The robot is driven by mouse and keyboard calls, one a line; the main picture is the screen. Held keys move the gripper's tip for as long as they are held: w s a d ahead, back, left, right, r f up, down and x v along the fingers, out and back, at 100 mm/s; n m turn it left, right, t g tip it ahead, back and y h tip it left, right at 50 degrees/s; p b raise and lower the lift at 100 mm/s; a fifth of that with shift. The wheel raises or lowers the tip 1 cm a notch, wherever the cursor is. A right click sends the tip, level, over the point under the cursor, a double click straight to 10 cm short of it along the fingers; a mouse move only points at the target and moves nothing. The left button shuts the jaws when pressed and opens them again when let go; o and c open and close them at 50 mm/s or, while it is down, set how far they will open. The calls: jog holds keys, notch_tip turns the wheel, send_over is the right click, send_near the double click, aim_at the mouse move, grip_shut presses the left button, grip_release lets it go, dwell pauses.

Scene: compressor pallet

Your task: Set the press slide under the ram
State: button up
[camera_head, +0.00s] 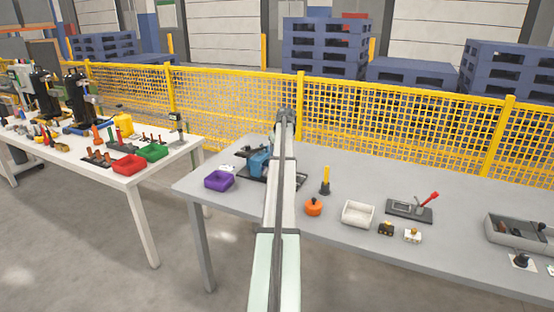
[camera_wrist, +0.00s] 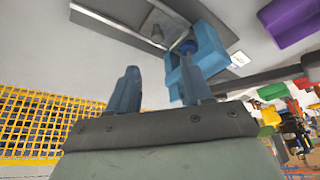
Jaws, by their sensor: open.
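A blue press (camera_head: 260,162) stands on a dark base plate at the back left of the grey table, partly hidden behind my arm. In the wrist view, its blue body (camera_wrist: 208,50) is behind and to the right of my fingertips. I cannot tell which part is the press slide, and the gap under the ram is not clear. My gripper (camera_wrist: 160,64) is open, with nothing seen between its fingers. It cannot be made out in the head view.
A purple bin (camera_head: 219,180) is left of the press. A yellow-handled tool (camera_head: 325,181), an orange pot (camera_head: 313,207), a white tray (camera_head: 358,214) and a red-lever fixture (camera_head: 411,210) stand to the right. A yellow mesh fence (camera_head: 390,130) runs behind the table.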

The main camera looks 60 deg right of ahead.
jog(key=shift+v, duration=1.45)
